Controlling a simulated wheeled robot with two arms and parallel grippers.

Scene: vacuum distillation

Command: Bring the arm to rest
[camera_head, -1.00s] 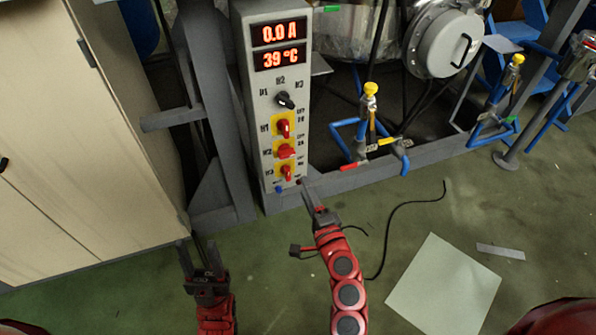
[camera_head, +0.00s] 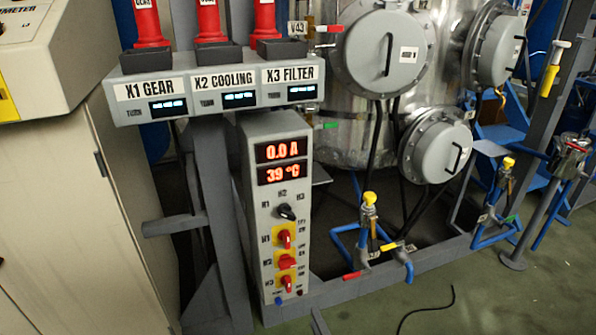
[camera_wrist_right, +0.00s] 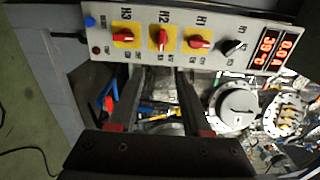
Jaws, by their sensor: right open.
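My right gripper (camera_wrist_right: 161,78) is open and empty in the right wrist view, its two dark fingers apart in front of the grey control box (camera_wrist_right: 185,35). The box has red "0.0 A" and "39 °C" displays (camera_head: 282,162), a black knob (camera_head: 286,212) and several red switches (camera_head: 286,262). The gripper appears clear of the switches. My left gripper is out of view.
A shelf with X1 GEAR, X2 COOLING and X3 FILTER displays (camera_head: 215,88) sits above the box. A steel vessel (camera_head: 335,105) and yellow-capped valves (camera_head: 369,200) stand to the right. A beige cabinet (camera_head: 70,210) is at left. Green floor (camera_head: 480,295) is open at lower right.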

